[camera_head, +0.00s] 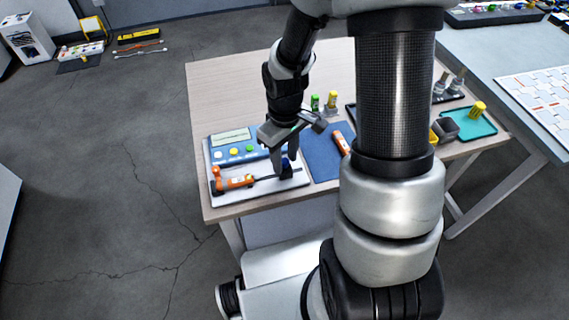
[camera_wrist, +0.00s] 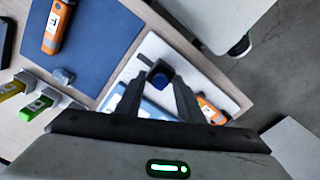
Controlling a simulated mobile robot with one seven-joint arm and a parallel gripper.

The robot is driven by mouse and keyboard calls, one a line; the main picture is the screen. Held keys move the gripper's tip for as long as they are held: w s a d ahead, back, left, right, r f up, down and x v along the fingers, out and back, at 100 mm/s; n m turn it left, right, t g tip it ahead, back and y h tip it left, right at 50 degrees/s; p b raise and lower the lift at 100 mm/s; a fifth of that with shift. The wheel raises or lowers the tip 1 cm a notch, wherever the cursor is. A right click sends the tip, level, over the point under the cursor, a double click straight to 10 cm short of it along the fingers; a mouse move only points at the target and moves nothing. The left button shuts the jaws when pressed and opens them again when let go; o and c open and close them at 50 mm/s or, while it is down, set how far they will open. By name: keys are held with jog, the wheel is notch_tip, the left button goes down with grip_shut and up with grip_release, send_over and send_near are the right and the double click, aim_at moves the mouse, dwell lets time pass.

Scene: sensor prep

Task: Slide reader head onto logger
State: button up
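The orange logger (camera_head: 235,182) lies on the white tray (camera_head: 213,203) at the table's near left corner, with a thin dark rod-like part extending right from it. Part of the orange logger also shows in the wrist view (camera_wrist: 212,110), right of the fingers. The reader head appears to be the small dark block (camera_head: 287,169) at the rod's right end. In the wrist view its dark body has a blue face (camera_wrist: 165,79). My gripper (camera_head: 285,158) points down over the tray and its fingers (camera_wrist: 160,82) close around the block. Whether the block touches the tray is unclear.
A blue instrument (camera_head: 238,150) with a screen and coloured buttons stands just behind the logger. A blue mat (camera_head: 320,163) to the right holds another orange device (camera_head: 341,142). Green (camera_head: 315,102) and yellow (camera_head: 332,99) small items stand behind. My arm hides the table's middle.

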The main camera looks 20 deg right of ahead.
jog(key=shift+c, duration=0.2)
jog(key=c, duration=0.7)
jog(key=shift+a, duration=0.25)
jog(key=shift+w+a+b, duration=0.1)
jog(key=shift+a+b, duration=0.45)
jog(key=shift+a, duration=2.4)
jog(key=o, duration=0.7)
jog(key=shift+o, duration=0.2)
